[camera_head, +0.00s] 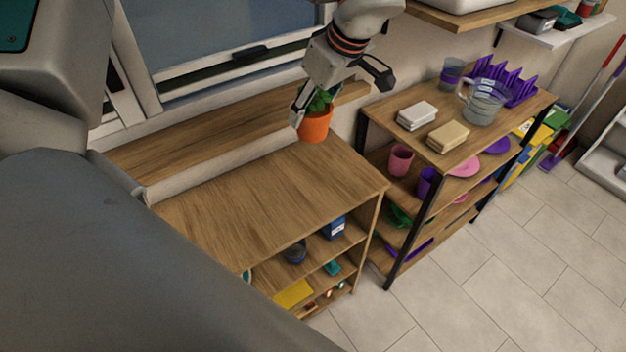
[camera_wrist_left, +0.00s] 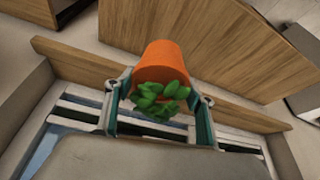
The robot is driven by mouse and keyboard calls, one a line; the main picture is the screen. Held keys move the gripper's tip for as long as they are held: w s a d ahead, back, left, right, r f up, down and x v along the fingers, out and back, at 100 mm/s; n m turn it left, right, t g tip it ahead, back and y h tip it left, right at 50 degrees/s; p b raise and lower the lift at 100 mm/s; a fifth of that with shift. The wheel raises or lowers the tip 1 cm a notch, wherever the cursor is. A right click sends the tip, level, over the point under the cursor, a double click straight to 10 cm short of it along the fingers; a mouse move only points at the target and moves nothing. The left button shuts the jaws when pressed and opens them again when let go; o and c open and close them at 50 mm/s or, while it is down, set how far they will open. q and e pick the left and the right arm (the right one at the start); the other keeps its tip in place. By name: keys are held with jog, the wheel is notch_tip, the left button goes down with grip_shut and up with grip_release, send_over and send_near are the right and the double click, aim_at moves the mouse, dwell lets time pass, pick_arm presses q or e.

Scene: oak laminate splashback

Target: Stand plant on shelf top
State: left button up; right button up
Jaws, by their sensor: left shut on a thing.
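The plant is a small orange pot (camera_head: 316,125) with green leaves (camera_head: 320,101), at the back right corner of the low wooden shelf unit's top (camera_head: 270,195) in the head view. My left gripper (camera_head: 325,96) reaches down from above and is shut on the plant. In the left wrist view the orange pot (camera_wrist_left: 170,66) and leaves (camera_wrist_left: 158,97) lie between the two fingers of the left gripper (camera_wrist_left: 158,112). The pot looks roughly upright; I cannot tell whether its base touches the wood. My right gripper is not in view.
The rest of the shelf top is bare. A window sill (camera_head: 215,137) runs behind it. To the right, a taller rack (camera_head: 410,143) holds sponges (camera_head: 447,137), a glass jug (camera_head: 483,101) and a purple dish rack (camera_head: 508,80). Free tiled floor (camera_head: 480,270) lies in front.

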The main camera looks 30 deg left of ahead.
pick_arm(q)
notch_tip(320, 180, down, 19)
jog(key=shift+w+r, duration=0.1)
dwell(0.4)
jog(key=o, duration=1.4)
